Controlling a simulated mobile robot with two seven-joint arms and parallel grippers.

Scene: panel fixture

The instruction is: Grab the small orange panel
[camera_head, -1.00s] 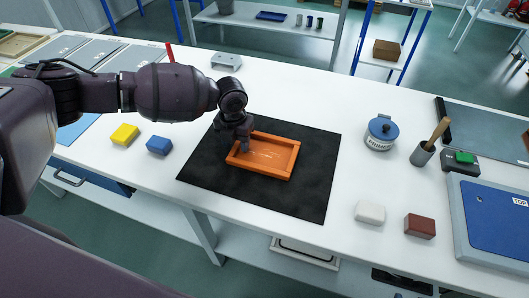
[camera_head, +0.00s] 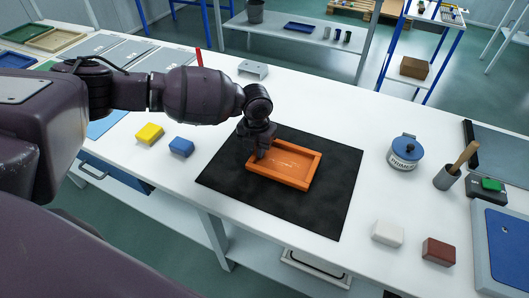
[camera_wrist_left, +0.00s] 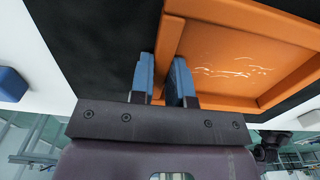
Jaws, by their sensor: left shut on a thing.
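The small orange panel (camera_head: 284,164) is a shallow framed tray with pale scratch marks inside, lying on the black mat (camera_head: 330,190) on the white table. My left gripper (camera_head: 258,152) is at its left edge in the head view. In the left wrist view the blue fingers (camera_wrist_left: 166,80) of my left gripper stand on either side of the panel's raised rim (camera_wrist_left: 169,45), shut on it. The orange panel fills the upper right of that view (camera_wrist_left: 240,60). My right gripper is not in view.
A yellow block (camera_head: 149,134) and a blue block (camera_head: 181,147) lie left of the mat. A blue-lidded pot (camera_head: 405,152), a grey cup with a wooden handle (camera_head: 448,177), a white block (camera_head: 387,233) and a brown block (camera_head: 438,251) stand to the right. A grey bracket (camera_head: 252,69) sits behind.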

